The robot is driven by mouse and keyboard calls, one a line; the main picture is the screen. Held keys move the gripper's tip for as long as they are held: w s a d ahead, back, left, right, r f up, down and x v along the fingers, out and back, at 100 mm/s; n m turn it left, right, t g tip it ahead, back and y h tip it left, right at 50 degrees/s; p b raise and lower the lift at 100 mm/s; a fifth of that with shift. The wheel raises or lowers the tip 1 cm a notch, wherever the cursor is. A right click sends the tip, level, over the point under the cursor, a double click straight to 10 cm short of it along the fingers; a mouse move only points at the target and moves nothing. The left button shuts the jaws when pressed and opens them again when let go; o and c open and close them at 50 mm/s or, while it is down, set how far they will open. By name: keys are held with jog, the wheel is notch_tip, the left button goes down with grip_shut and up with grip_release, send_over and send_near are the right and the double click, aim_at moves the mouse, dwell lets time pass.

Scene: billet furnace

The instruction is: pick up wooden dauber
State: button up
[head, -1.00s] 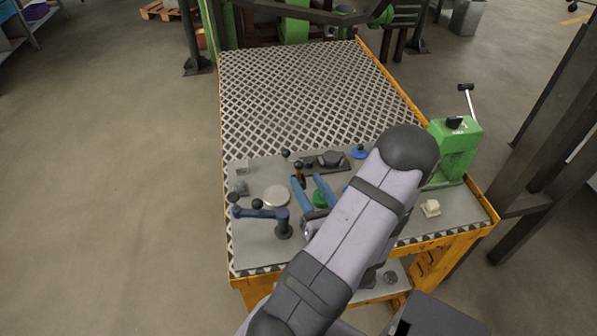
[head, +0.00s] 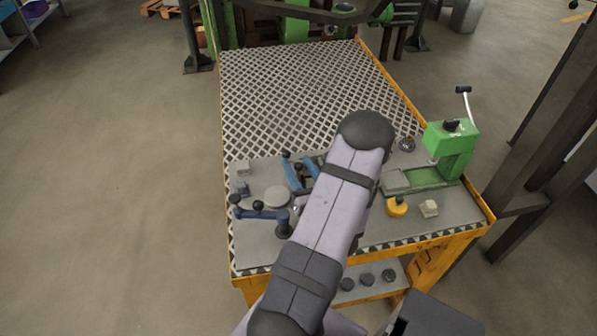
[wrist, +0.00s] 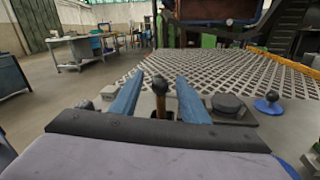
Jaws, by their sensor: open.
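The wooden dauber (wrist: 160,88) stands upright in the wrist view, a brown handle with a dark rounded top. Its lower end goes down into a dark holder, partly hidden by my wrist. My gripper (wrist: 159,76) is open, with one blue finger on each side of the handle and gaps between. In the head view my gripper (head: 298,157) is over the grey plate (head: 255,240) of the bench, and the dauber (head: 299,171) shows as a small brown piece between the fingers. My arm hides much of the plate there.
A blue crank (head: 262,214) with black knobs and a grey disc (head: 277,197) are left of my gripper. A black disc (wrist: 228,103) and blue knobbed piece (wrist: 268,104) are right. A green press (head: 452,145) stands right. The lattice top (head: 310,90) beyond is clear.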

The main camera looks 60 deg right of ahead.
jog(key=shift+w+d, duration=0.1)
jog(key=shift+w, duration=0.05)
grip_shut()
jog(key=shift+r, duration=0.2)
jog(key=shift+r, duration=4.8)
